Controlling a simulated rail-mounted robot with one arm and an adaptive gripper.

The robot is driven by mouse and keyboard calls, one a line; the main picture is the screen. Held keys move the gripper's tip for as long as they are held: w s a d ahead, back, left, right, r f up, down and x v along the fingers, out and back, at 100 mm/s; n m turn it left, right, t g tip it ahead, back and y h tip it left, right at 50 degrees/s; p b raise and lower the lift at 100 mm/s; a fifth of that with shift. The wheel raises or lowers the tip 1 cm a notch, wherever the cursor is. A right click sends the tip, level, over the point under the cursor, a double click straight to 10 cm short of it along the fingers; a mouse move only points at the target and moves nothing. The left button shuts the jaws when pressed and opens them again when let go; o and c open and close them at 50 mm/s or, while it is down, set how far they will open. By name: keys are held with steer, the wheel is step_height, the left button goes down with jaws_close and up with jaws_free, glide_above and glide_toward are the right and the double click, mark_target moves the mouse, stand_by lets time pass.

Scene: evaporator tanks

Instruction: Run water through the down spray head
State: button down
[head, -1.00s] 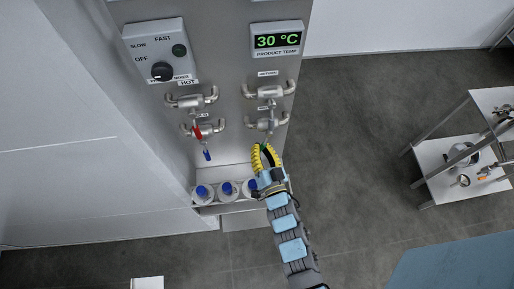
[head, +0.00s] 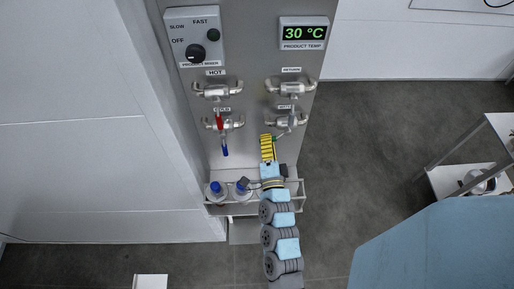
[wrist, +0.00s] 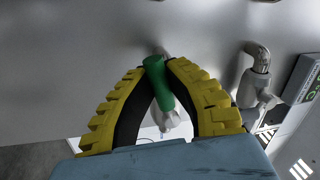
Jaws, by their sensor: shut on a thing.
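My gripper (head: 268,146) is at the lower right valve (head: 285,122) on the steel panel in the head view. In the wrist view, the yellow ridged fingers of my gripper (wrist: 160,75) are shut on a green handle (wrist: 158,84), which lies between their tips. A bit of that green handle (head: 275,139) shows beside the fingers in the head view. Left of it, the lower left valve pipe (head: 238,124) has a red handle (head: 219,121) and a blue handle (head: 225,150) hanging down. I cannot make out a spray head or any running water.
Above are two more pipe fittings, under HOT (head: 216,90) and RETURN (head: 291,87) labels. A mixer control box (head: 196,37) and a 30 °C display (head: 304,33) are higher. Blue-capped bottles (head: 217,190) stand on the rack below. Floor (head: 365,150) is open to the right.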

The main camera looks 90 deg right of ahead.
steer(key=shift+r+m+b, duration=0.4)
steer(key=shift+m+b, duration=0.1)
steer(key=shift+m, duration=0.4)
steer(key=shift+g, duration=0.4)
steer(key=c, duration=1)
jaws_free()
steer(key=shift+c, duration=0.2)
steer(key=shift+a, duration=0.1)
steer(key=a+f, duration=0.2)
steer(key=a, duration=0.9)
steer(key=shift+s+a+f, duration=0.15)
steer(key=shift+s+a, duration=0.1)
steer(key=shift+s, duration=0.15)
stand_by(1.9)
